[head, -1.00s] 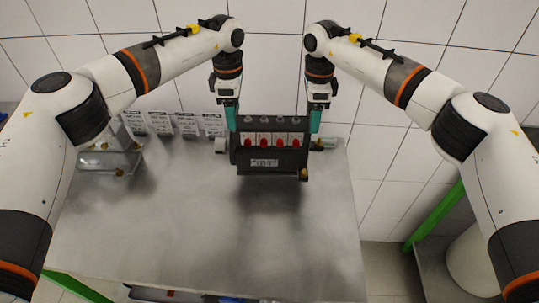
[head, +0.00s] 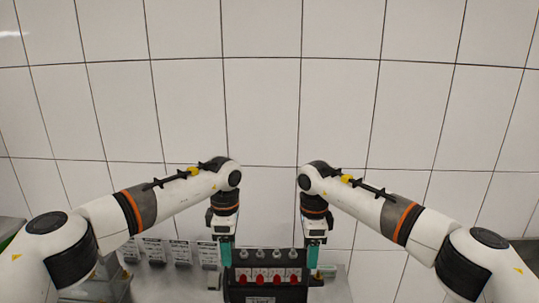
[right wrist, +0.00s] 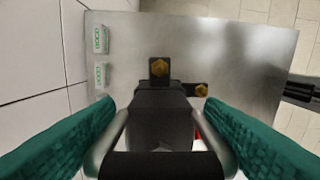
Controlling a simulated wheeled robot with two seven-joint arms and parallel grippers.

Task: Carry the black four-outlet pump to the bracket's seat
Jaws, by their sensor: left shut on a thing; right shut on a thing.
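In the right wrist view, the teal fingers of my right gripper (right wrist: 160,140) stand on both sides of the pump's dark end (right wrist: 165,102). Brass fittings (right wrist: 159,68) show beyond it. I cannot make out the bracket's seat.
Several printed cards (head: 180,252) stand left of the pump, behind a clear container (head: 105,288) partly hidden by my left arm. A tiled wall (head: 265,110) fills the background. The right wrist view shows a bare stretch of metal table (right wrist: 235,50).

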